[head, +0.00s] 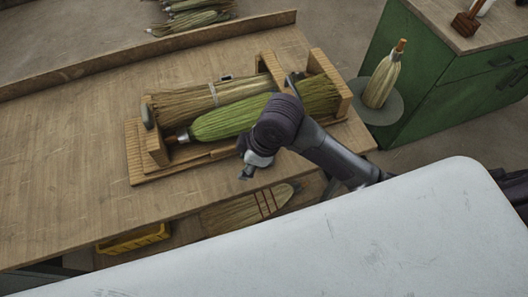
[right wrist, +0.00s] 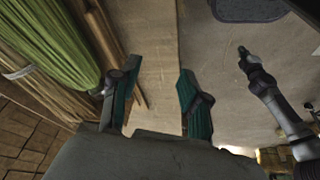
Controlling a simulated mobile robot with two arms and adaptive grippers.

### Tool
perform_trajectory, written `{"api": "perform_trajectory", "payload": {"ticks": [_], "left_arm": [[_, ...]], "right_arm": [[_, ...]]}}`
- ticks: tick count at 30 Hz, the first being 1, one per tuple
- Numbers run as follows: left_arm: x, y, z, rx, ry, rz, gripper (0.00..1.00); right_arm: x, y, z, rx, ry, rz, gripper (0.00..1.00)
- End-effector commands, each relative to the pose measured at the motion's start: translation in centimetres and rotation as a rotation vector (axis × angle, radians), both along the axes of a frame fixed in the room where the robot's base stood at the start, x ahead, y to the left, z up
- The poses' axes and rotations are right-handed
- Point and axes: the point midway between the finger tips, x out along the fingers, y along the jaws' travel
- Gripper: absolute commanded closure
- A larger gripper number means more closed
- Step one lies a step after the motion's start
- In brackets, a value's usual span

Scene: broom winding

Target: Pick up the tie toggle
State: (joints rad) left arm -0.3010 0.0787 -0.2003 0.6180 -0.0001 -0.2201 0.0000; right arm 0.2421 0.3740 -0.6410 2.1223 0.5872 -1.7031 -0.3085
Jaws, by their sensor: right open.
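I cannot pick out the tie toggle with certainty. A small dark piece (head: 227,77) lies by the far side of the straw bundle (head: 185,104), close to the pale band (head: 213,94) around it. The bundle rests in a wooden cradle (head: 134,150), beside a green broom head (head: 228,121). My right gripper (head: 246,175) hangs over the cradle's near side, past the green broom head. In the right wrist view my right gripper (right wrist: 157,82) is open, with nothing between its fingers. The green straw (right wrist: 50,45) and pale band (right wrist: 18,73) lie to its left.
The bench (head: 75,140) is clear left of the cradle. The cradle's upright wooden ends (head: 331,75) stand above the straw. Below the bench edge are another broom (head: 245,207) and a yellow bin (head: 133,239). A green cabinet (head: 425,85) stands at right.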

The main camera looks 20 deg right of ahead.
Motion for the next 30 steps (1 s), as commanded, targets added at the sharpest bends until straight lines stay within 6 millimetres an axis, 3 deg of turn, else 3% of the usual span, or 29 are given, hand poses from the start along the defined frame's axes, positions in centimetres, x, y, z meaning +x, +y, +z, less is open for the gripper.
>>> {"api": "perform_trajectory", "payload": {"ticks": [5, 9, 16, 30], "left_arm": [[0.0, 0.0, 0.0, 0.001, 0.0, 0.0, 1.0], [0.0, 0.1, 0.0, 0.001, 0.0, 0.0, 1.0], [0.2, 0.1, 0.1, 0.001, -0.003, 0.0, 1.0], [0.2, 0.1, 1.2, 0.001, -0.004, 0.0, 1.0]], "right_arm": [[3.6, -1.7, 1.6, -0.153, 0.01, 0.237, 0.54], [6.0, -4.4, 3.2, -0.268, 0.05, 0.359, 0.54], [7.6, -6.9, 4.4, -0.342, 0.093, 0.419, 0.54], [7.6, -6.9, -3.1, -0.342, 0.096, 0.421, 0.54]]}}
